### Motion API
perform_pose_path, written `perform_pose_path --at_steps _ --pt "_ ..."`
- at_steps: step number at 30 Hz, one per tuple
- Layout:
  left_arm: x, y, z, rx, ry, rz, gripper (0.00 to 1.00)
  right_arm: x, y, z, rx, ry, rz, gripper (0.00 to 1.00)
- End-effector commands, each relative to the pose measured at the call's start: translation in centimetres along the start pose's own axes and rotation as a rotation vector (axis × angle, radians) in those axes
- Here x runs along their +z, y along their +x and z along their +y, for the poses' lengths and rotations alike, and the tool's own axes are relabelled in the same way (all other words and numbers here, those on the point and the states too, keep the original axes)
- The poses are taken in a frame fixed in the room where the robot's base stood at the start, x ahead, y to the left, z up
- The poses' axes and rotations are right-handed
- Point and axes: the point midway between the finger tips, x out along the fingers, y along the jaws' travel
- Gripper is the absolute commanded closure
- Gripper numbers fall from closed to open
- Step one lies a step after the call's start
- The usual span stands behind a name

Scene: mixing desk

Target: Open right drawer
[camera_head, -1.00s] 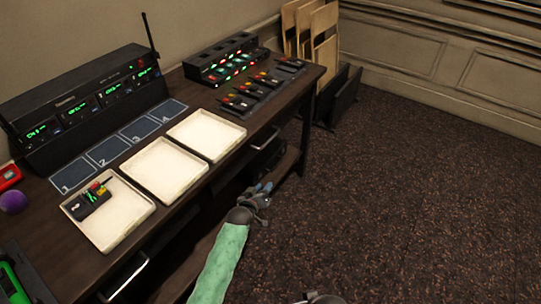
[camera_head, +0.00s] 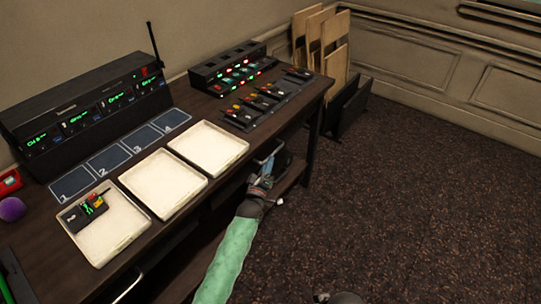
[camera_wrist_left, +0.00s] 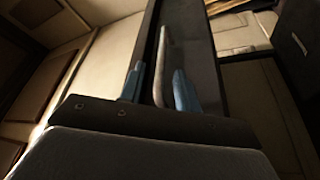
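The right drawer sits under the right part of the dark desk, and its pale bar handle (camera_head: 276,151) shows at the far end of the desk front. The drawer looks closed. My left gripper (camera_head: 265,168) is at this handle, its arm coming up from the bottom. In the left wrist view the handle (camera_wrist_left: 162,60) lies between the two blue fingers (camera_wrist_left: 158,88), with gaps on both sides, so the gripper is open around it. A small dark part at the bottom edge of the head view may belong to my right arm; its fingers are hidden.
The desk (camera_head: 40,245) carries three white trays, a radio device (camera_head: 85,105) and a charger rack (camera_head: 232,68). A second handle (camera_head: 128,287) is at the near left. Carpet on the right is free.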

Motion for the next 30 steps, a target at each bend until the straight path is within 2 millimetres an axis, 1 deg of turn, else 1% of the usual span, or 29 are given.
perform_pose_path --at_steps 1,3,9,13,21,22,24,27,30 --pt "-0.1 0.9 0.2 0.001 0.001 0.0 0.67 0.0 -0.4 0.1 0.004 0.001 -0.004 0.0" --pt "-0.1 1.8 0.1 0.0 0.001 -0.001 0.67 0.0 -0.8 0.3 0.008 0.003 -0.01 0.0" --pt "0.0 3.8 0.0 -0.001 0.001 -0.001 0.67 0.1 -1.4 0.6 0.018 0.006 -0.024 0.0" --pt "0.0 4.4 0.0 -0.001 0.002 -0.002 0.67 0.2 -1.6 0.7 0.021 0.007 -0.029 0.0" --pt "0.0 4.5 -0.1 -0.001 0.002 -0.001 0.67 0.3 -1.6 0.7 0.021 0.008 -0.033 0.0" --pt "0.0 4.5 -0.1 -0.001 0.002 -0.001 0.69 0.3 -1.6 0.7 0.021 0.008 -0.033 0.0" --pt "0.0 4.5 -0.1 -0.001 0.002 -0.001 0.83 0.3 -1.6 0.7 0.021 0.008 -0.033 0.0" --pt "0.0 4.5 -0.1 -0.001 0.002 -0.001 1.0 0.3 -1.6 0.8 0.022 0.008 -0.033 0.0" --pt "0.0 4.4 -0.1 -0.001 0.002 -0.001 1.0 0.3 -1.6 0.8 0.022 0.008 -0.033 0.0"
